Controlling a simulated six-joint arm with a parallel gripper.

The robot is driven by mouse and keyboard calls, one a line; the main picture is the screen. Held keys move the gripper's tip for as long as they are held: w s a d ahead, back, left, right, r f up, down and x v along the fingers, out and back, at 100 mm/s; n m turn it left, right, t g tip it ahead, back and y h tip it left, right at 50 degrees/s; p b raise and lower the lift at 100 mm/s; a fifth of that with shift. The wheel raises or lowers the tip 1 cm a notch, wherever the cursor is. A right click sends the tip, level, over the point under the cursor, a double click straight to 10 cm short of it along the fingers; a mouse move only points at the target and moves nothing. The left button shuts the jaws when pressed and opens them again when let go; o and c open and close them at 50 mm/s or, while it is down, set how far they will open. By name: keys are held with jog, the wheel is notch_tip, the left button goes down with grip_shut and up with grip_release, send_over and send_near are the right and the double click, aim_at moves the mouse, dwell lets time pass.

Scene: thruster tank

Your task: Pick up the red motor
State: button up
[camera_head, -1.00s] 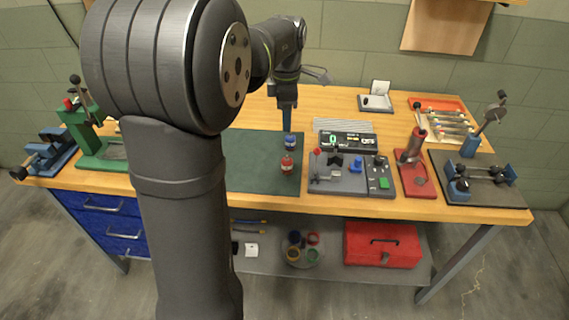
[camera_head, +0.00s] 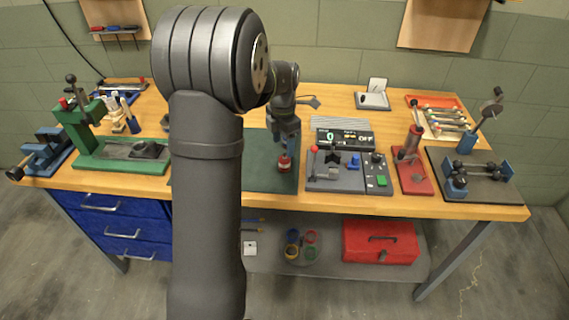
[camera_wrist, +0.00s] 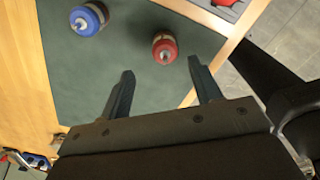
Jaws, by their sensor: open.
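The red motor (camera_head: 285,162) stands on the green mat (camera_head: 262,175) near the bench's front edge. In the wrist view the red motor (camera_wrist: 164,47) is on the mat beyond my fingertips, roughly between their lines, apart from both. My gripper (camera_wrist: 160,80) is open and empty. In the head view my gripper (camera_head: 286,145) is at the red motor, just above or behind it. A blue motor (camera_wrist: 88,19) stands on the mat to the left of the red one in the wrist view. In the head view the blue motor is hidden behind my gripper.
A grey test station (camera_head: 345,175) with switches and a display stands right of the mat. A red-based press (camera_head: 413,165) and a dark fixture board (camera_head: 475,180) are further right. A green press (camera_head: 120,155) is at left. The mat around the motors is otherwise clear.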

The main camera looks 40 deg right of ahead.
aim_at(285, 157)
jog(key=f, duration=0.6)
jog(key=shift+s+f, duration=0.35)
jog(key=c, duration=1.1)
jog(key=shift+c, duration=0.2)
jog(key=shift+r, duration=0.15)
